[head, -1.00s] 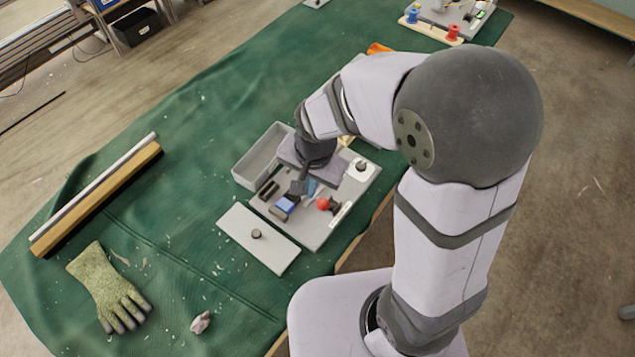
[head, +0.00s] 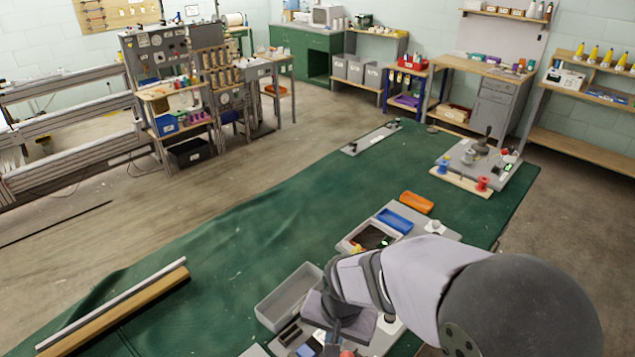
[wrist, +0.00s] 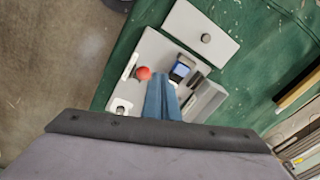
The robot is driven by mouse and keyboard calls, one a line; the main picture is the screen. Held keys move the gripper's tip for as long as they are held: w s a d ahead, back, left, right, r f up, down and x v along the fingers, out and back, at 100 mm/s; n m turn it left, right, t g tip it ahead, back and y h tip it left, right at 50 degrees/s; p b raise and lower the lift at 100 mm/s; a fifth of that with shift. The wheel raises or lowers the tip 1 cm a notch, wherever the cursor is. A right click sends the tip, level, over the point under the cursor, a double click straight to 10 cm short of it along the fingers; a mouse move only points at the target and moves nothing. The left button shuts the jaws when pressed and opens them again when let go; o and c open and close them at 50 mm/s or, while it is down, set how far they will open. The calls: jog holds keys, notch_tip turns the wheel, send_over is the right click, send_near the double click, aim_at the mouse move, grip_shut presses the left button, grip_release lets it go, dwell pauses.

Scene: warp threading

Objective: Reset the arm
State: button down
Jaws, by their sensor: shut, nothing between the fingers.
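My arm reaches from the lower right of the head view over the grey fixture board on the green-covered table. My gripper (wrist: 162,82) shows in the wrist view as two blue fingers, shut together with nothing between them. It is above the board (wrist: 150,52), beside a red ball knob (wrist: 143,73) and a small blue block (wrist: 180,69). I cannot tell the height of the fingertips over the board. In the head view my wrist hides part of the board, and the fingertips are hard to make out.
An empty grey bin (head: 290,296) stands left of my wrist. A blue tray (head: 395,222) and an orange tray (head: 416,202) lie beyond it. A wooden bar (head: 115,312) lies at the table's left. A grey plate with a black knob (wrist: 200,35) lies beside the board. The table's middle is clear.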

jog(key=s+d+f+n+g, duration=0.1)
jog(key=s+d+n+g, duration=0.15)
jog(key=s+n, duration=0.45)
jog(key=s+d+r+m+t, duration=0.1)
jog(key=d+r+m, duration=0.1)
jog(key=d, duration=0.6)
jog(key=shift+d+m, duration=0.3)
jog(key=shift+d, duration=0.1)
jog(key=shift+r, duration=0.1)
